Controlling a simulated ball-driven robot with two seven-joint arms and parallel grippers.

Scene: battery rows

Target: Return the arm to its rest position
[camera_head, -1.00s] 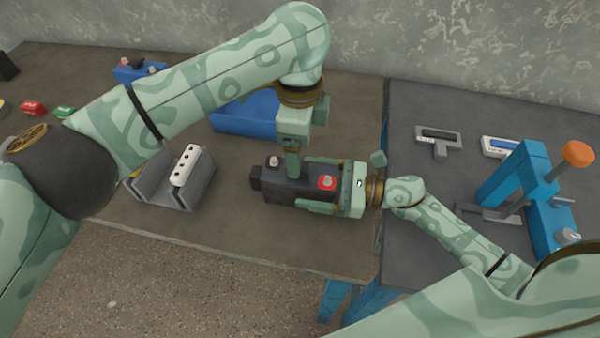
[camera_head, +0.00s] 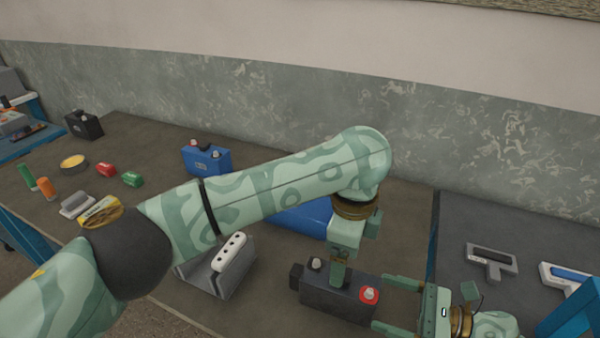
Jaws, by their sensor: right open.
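A dark grey battery (camera_head: 330,298) with a red terminal and a grey terminal on top lies on the brown table (camera_head: 262,325), low in the head view. My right gripper (camera_head: 383,305) is open at the battery's right end, its two fingers pointing left toward it. The fingertips are close to the battery's red-terminal end; whether they touch it I cannot tell. My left gripper (camera_head: 340,270) points down at the battery's far side, from an arm that reaches across the table. Its fingers overlap the battery in the picture, and their opening is not clear.
A grey holder (camera_head: 215,282) with a white strip (camera_head: 230,252) stands left of the battery. A blue bin (camera_head: 302,218) is partly behind my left arm. A blue battery (camera_head: 207,160) stands farther back. Grey tools (camera_head: 491,260) lie on the right table.

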